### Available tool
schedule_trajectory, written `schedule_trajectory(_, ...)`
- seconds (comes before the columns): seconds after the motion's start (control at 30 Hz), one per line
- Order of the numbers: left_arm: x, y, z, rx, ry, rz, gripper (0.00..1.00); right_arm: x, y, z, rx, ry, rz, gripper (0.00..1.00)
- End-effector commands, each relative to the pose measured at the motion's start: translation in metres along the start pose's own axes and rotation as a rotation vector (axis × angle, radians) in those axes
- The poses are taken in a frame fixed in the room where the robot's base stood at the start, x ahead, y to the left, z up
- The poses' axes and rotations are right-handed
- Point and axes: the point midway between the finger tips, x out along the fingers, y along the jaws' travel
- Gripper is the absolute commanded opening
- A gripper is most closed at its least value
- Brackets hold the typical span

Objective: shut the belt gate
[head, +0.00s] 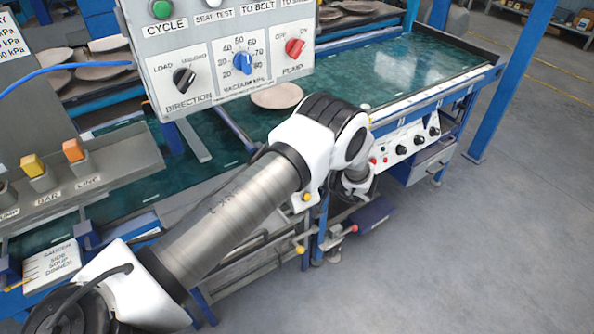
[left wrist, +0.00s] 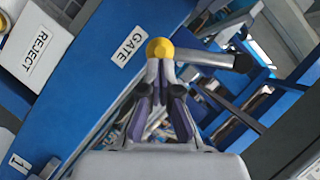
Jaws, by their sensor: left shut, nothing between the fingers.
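In the left wrist view, a yellow ball knob (left wrist: 160,49) sits on the end of a grey lever (left wrist: 210,60). The lever runs right from the knob, beside a blue beam (left wrist: 105,75) with a GATE label (left wrist: 130,46). My left gripper (left wrist: 162,75) is shut and empty, its fingertips at the knob's lower edge; I cannot tell whether they touch it. In the head view my left arm reaches across the bench front, and its fingers are hidden beyond the wrist. The gate panel itself cannot be made out. My right gripper is in neither view.
A REJECT label (left wrist: 38,52) is left of the blue beam. In the head view, a control box (head: 225,55) hangs above the green belt (head: 350,75), where a plate (head: 277,96) lies. A knob panel (head: 408,145) is on the bench front. The floor (head: 480,250) at right is clear.

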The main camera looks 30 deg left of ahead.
Motion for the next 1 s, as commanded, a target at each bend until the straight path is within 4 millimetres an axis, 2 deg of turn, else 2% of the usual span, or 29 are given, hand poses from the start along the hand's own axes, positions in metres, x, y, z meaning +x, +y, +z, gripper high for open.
schedule_trajectory(0.03, 0.004, 0.006, 0.007, 0.035, 0.0, -0.02, 0.0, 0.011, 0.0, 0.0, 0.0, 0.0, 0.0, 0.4)
schedule_trajectory(0.1, 0.007, 0.006, 0.012, 0.094, 0.0, -0.052, 0.0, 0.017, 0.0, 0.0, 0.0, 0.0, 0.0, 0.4)
schedule_trajectory(0.4, 0.018, 0.004, 0.033, 0.322, 0.001, -0.176, 0.0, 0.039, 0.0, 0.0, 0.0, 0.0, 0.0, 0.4)
schedule_trajectory(0.7, 0.024, -0.002, 0.044, 0.464, 0.002, -0.252, 0.0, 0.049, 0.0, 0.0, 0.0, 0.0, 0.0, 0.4)
schedule_trajectory(1.0, 0.026, -0.004, 0.048, 0.509, 0.002, -0.277, 0.0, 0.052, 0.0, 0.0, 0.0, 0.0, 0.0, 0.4)
